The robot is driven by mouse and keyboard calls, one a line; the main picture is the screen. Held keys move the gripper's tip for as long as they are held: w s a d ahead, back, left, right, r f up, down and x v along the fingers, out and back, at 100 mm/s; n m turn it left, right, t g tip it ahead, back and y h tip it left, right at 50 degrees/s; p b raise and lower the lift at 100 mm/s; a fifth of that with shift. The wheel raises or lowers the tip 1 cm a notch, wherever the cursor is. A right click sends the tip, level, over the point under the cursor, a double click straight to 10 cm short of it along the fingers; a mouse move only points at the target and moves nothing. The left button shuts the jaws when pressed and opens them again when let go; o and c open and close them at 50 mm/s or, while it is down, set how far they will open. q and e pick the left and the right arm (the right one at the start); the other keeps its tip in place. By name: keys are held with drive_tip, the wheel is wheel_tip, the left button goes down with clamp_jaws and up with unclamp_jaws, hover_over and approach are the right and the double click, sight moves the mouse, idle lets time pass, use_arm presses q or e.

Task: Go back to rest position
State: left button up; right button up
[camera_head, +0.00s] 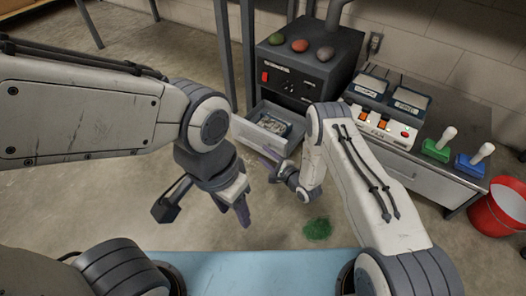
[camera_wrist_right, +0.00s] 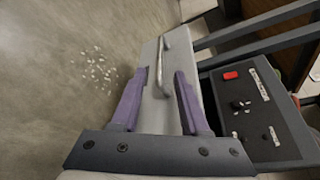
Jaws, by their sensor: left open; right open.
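My left gripper (camera_head: 203,207) is in the lower middle of the head view. Its dark fingers are spread wide with nothing between them. My right gripper (camera_head: 271,164) is farther away, beside the front of a pulled-out grey drawer (camera_head: 246,134). In the right wrist view its two purple fingers (camera_wrist_right: 157,92) are apart. The pale drawer front and its metal handle (camera_wrist_right: 160,64) show between and beyond the fingers. I cannot tell whether the fingers touch the drawer. The right forearm hides part of the bench.
A black machine (camera_head: 307,68) with several coloured lumps on top stands above the drawer. A switch panel (camera_head: 383,118), a green lever (camera_head: 440,146) and a blue lever (camera_head: 475,162) stand right of it. A red bucket (camera_head: 503,207) is far right. A green patch (camera_head: 318,229) lies on the floor.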

idle(0.4)
drive_tip(key=w+a+r+n+g+h+p, duration=0.1)
drive_tip(key=a+r+n+p, duration=0.15)
drive_tip(key=r, duration=0.35)
drive_tip(key=w+a+r+n+g+h+p, duration=0.1)
drive_tip(key=w+a+r+n+g+h, duration=0.1)
drive_tip(key=r+n, duration=0.35)
drive_tip(key=s+r+n+g+h+p, duration=0.2)
drive_tip(key=s+r+n, duration=0.3)
drive_tip(key=r, duration=0.7)
drive_tip(key=s+d+r+n+g+h+p, duration=0.1)
drive_tip(key=s+d+r+n+g+p, duration=0.2)
drive_tip(key=s+r, duration=0.65)
drive_tip(key=s+d+r+n+g+h+p, duration=0.15)
drive_tip(key=s+r+n, duration=0.3)
drive_tip(key=s, duration=0.95)
drive_tip(key=s+d+r+n+g+h+p, duration=0.1)
drive_tip(key=s+d+r+n+g+p, duration=0.2)
drive_tip(key=s+r, duration=0.65)
wheel_tip(320, 180, up, 34)
drive_tip(key=s+n+p, duration=0.1)
drive_tip(key=p, duration=3.5)
drive_tip(key=shift+s+a, duration=0.3)
drive_tip(key=shift+a, duration=0.1)
